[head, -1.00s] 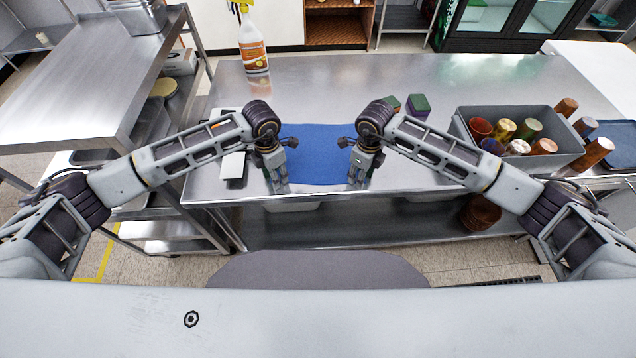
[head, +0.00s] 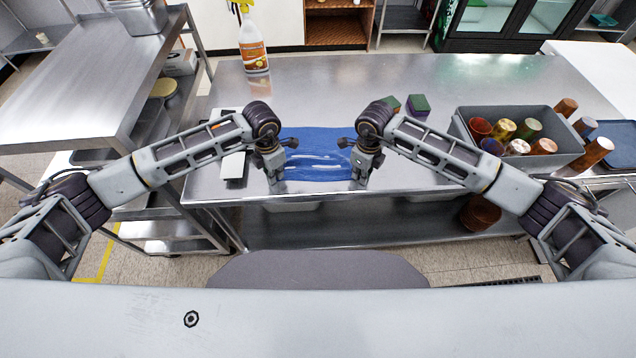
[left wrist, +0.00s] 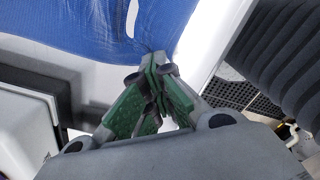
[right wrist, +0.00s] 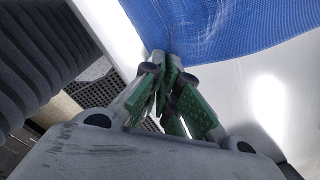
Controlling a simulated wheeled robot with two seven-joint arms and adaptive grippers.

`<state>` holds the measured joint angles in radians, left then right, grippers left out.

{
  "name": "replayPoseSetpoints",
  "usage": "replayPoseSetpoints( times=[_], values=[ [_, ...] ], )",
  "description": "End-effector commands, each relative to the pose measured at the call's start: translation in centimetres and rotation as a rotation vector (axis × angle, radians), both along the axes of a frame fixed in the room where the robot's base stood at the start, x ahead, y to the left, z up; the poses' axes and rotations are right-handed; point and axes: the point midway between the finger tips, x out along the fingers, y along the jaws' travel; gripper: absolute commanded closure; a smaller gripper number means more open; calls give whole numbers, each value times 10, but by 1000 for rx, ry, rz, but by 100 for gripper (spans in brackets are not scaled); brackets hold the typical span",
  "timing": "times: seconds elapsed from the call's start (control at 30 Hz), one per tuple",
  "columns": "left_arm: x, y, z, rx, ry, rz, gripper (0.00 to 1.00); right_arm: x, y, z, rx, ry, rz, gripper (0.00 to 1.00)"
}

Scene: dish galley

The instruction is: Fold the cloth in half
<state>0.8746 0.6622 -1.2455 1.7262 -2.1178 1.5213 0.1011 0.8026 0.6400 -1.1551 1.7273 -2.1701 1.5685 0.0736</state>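The blue cloth (head: 320,142) lies on the steel counter between my two arms. Pale streaks run across its middle, and its near edge looks rumpled. My left gripper (head: 276,182) is at its near left corner. In the left wrist view, the green-padded fingertips (left wrist: 156,62) are closed together on the cloth's corner (left wrist: 90,28). My right gripper (head: 359,180) is at the near right corner. In the right wrist view, its fingertips (right wrist: 170,62) are closed on that corner of the cloth (right wrist: 215,30). The far side corners are partly hidden behind my arms.
A grey bin (head: 510,172) with several cups stands to the right. Two sponges (head: 418,104) lie behind my right arm. A spray bottle (head: 252,45) stands at the back left. A white object (head: 233,165) lies left of the cloth. The counter behind the cloth is clear.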

Motion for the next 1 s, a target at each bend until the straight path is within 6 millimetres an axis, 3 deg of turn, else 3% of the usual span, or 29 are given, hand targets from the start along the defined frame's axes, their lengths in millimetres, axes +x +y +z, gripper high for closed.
replayPoseSetpoints(
  times=[0.37, 1.0],
  values=[
    [-1, 2, -1, 5, 4, 2, 100, -1, -3, -1, -6, 4, -3, 100],
    [0, 1, 21, 1, 1, 0, 100, 0, -1, 21, -2, 0, -1, 100]
  ],
)
